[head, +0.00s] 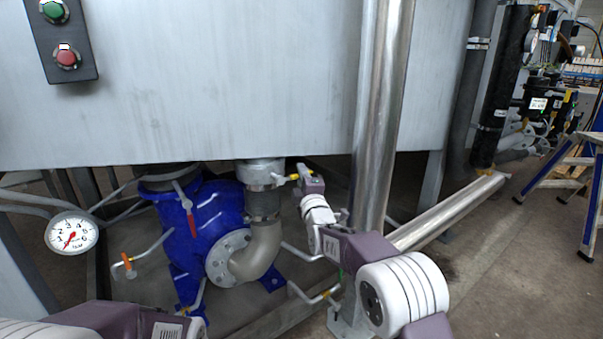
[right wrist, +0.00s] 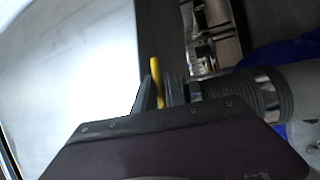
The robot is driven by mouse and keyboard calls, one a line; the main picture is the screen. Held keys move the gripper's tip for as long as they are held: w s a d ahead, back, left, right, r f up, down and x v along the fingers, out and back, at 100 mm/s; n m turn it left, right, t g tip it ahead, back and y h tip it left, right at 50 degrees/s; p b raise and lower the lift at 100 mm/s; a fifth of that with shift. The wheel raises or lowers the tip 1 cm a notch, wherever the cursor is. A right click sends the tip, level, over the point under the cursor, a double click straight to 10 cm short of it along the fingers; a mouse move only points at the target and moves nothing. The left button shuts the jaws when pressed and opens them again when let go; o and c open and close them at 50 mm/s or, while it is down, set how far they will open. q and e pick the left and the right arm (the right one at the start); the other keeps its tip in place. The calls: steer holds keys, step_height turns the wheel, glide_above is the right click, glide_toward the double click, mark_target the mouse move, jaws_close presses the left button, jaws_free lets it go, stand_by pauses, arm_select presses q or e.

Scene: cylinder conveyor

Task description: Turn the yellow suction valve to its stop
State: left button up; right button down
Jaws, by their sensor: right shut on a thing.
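The yellow suction valve handle (head: 293,177) sticks out to the right from the vertical suction pipe (head: 262,172), just under the grey tank. My right gripper (head: 299,177) is at the handle's outer end, shut on it. In the right wrist view the yellow handle (right wrist: 157,72) stands up between the two dark fingers (right wrist: 160,95), and its lower part is hidden by them. My left arm shows only at the bottom left of the head view; its gripper is out of frame.
A blue pump (head: 205,215) with a red-handled valve (head: 187,205) stands left of the suction pipe. A pressure gauge (head: 71,233) is at the left. A shiny vertical pipe (head: 378,120) stands close to my right arm. The tank wall (head: 200,90) hangs above.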

steer(key=s+a+f+m+g+y+p, duration=0.1)
steer(key=s+a+f+m+g+p, duration=0.3)
steer(key=m+p, duration=1)
steer(key=shift+s+a+f+g+p, duration=0.15)
steer(key=shift+a+f+g+p, duration=0.7)
steer(key=shift+f+g, duration=0.65)
steer(key=shift+a, duration=0.1)
steer(key=c, duration=1.4)
jaws_free()
steer(key=shift+c, duration=0.2)
steer(key=shift+o, duration=0.3)
steer(key=p+v, duration=0.2)
steer(key=v, duration=0.7)
steer(key=shift+p, duration=0.35)
